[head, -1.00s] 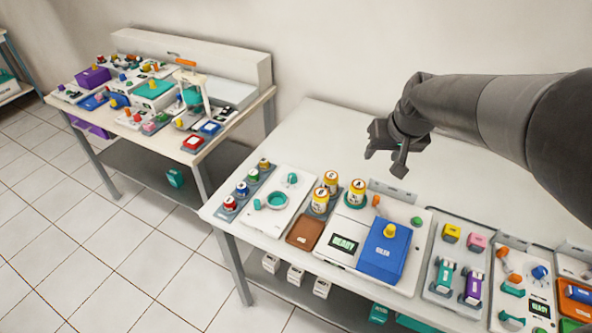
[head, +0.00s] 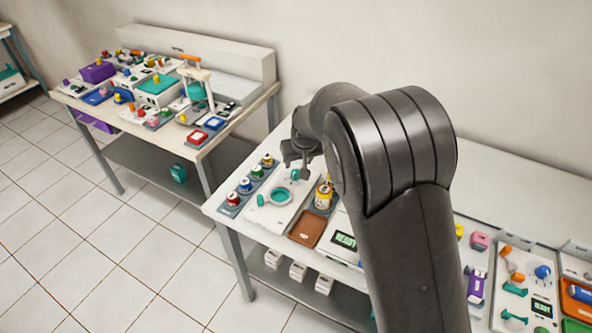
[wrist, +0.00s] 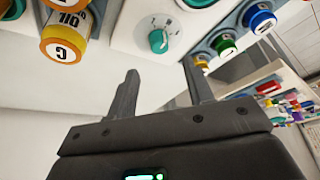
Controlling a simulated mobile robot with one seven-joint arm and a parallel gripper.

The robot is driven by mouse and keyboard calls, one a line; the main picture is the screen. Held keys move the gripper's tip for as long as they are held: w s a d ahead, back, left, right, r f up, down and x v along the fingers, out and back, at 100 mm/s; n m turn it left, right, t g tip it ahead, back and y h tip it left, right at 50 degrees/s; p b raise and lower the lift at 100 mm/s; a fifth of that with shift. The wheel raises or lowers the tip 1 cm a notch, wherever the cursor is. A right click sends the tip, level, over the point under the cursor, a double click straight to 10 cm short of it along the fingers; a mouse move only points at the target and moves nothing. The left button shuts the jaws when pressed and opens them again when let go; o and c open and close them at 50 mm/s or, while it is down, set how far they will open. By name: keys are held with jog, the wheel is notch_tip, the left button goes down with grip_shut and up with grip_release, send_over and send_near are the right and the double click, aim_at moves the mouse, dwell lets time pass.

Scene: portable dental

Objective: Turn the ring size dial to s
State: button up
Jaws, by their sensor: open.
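The ring size dial (wrist: 158,40) is a teal round knob with a white pointer mark on a white panel, in the upper middle of the wrist view. In the head view the dial (head: 295,174) sits at the back of the white panel, close below my gripper (head: 294,163). In the wrist view my gripper (wrist: 160,68) is open and empty, its two fingers apart and pointing towards the dial. The fingers do not appear to touch it.
A brown tray (head: 307,228) is in front. My arm hides the middle of the table.

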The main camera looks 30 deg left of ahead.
aim_at(295, 171)
jog(key=x, duration=0.7)
jog(key=shift+f, duration=0.15)
jog(key=c, duration=1)
jog(key=m+t+h, duration=0.1)
jog(key=m, duration=0.2)
jog(key=shift+a+m, duration=0.15)
jog(key=shift+m, duration=0.15)
jog(key=shift+s+m+h, duration=0.1)
jog(key=shift+m+h, duration=0.7)
jog(key=shift+m, duration=1.1)
